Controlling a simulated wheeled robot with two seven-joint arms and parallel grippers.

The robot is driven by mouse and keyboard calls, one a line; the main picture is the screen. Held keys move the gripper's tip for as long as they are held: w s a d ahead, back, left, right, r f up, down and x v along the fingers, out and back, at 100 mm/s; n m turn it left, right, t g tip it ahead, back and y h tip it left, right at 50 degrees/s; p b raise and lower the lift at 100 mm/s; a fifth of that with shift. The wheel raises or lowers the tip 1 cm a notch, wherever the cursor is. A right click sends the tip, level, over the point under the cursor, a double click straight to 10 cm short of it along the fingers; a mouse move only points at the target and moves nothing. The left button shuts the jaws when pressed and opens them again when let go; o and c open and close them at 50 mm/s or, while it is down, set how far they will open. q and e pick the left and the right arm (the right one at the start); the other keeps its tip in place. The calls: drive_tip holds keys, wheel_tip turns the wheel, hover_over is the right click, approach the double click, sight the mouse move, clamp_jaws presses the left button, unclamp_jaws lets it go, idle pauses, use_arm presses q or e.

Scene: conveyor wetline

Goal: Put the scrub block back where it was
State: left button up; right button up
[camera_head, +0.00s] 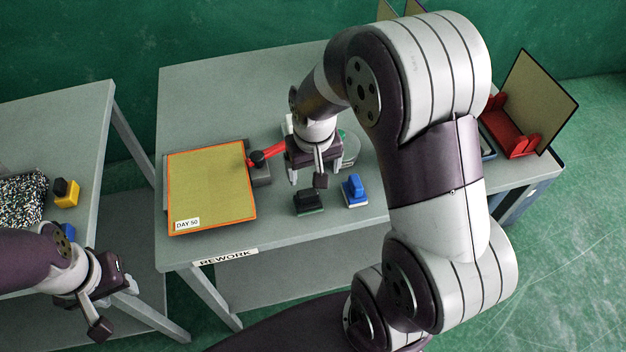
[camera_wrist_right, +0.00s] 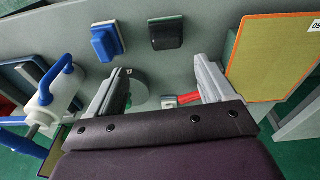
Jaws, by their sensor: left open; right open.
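Several small handled blocks could be the scrub block; I cannot tell which. A black block with a dark green base (camera_head: 308,202) stands near the front edge of the rework table (camera_head: 215,105), and a blue block with a pale base (camera_head: 354,191) stands right of it. Both also show in the right wrist view, the black one (camera_wrist_right: 166,32) and the blue one (camera_wrist_right: 106,42). My right gripper (camera_head: 307,178) is open and empty, just behind the black block. My left gripper (camera_head: 116,308) is open and empty, in front of the left table.
A yellow-green, orange-edged board (camera_head: 212,185) labelled DAY 50 lies left. A red-handled tool (camera_head: 262,156) lies beside it. A yellow-and-black block (camera_head: 66,193) and a speckled mat (camera_head: 22,199) are on the left table. A red holder (camera_head: 507,128) stands far right. A gap separates the tables.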

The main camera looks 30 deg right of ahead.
drive_tip(key=s+a+n, duration=0.2)
drive_tip(key=s+a, duration=0.2)
drive_tip(key=s, duration=0.3)
drive_tip(key=shift+s+a+r+y, duration=0.25)
drive_tip(key=shift+a+r+y, duration=0.1)
drive_tip(key=shift+r, duration=0.1)
